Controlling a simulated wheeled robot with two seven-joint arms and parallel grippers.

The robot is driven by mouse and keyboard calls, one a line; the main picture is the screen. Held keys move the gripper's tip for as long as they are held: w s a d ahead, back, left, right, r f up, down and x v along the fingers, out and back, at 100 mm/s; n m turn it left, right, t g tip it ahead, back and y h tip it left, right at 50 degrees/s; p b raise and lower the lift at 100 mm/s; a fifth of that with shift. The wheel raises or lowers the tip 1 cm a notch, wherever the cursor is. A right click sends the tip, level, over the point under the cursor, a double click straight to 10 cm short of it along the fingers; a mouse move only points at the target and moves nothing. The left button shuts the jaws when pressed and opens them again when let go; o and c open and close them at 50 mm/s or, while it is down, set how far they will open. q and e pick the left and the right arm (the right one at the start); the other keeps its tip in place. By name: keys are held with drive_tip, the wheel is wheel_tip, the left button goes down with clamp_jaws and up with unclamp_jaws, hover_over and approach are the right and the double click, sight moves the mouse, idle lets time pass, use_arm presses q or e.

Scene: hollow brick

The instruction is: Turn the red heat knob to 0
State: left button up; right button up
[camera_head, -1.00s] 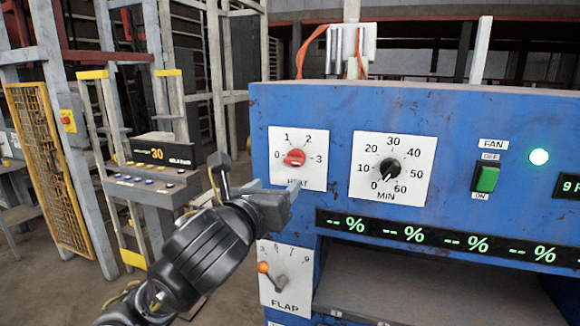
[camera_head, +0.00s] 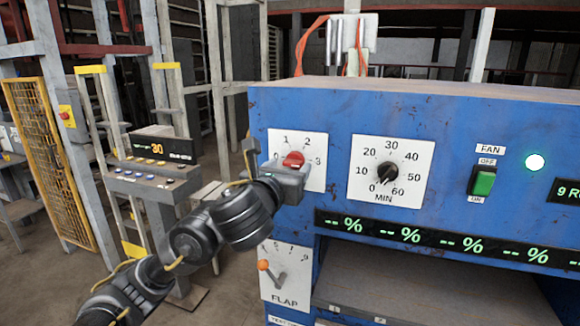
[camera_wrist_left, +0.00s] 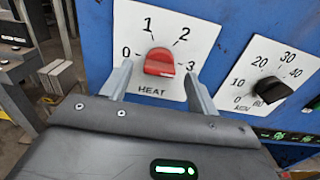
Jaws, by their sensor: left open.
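The red heat knob (camera_head: 293,159) sits on a white dial plate marked 0 to 3 on the blue machine's front. It also shows in the left wrist view (camera_wrist_left: 159,62). Its long bar lies roughly along the line between 0 and 3; I cannot tell which end is the pointer. My left gripper (camera_head: 287,172) is just below and in front of the knob. In the left wrist view its two fingers (camera_wrist_left: 158,72) are apart, one on each side of the knob, with no clear contact. The HEAT label shows between them. My right gripper is not in view.
The black minute knob (camera_head: 388,172) is to the right on its own plate. The flap lever with an orange ball (camera_head: 263,265) is below. A green fan switch (camera_head: 484,181) is farther right. A control stand (camera_head: 150,180) stands left of the machine, behind my arm.

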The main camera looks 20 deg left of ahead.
use_arm(q)
drive_tip(key=shift+w+r, duration=0.1)
drive_tip(key=shift+w, duration=0.85)
drive_tip(key=c, duration=1)
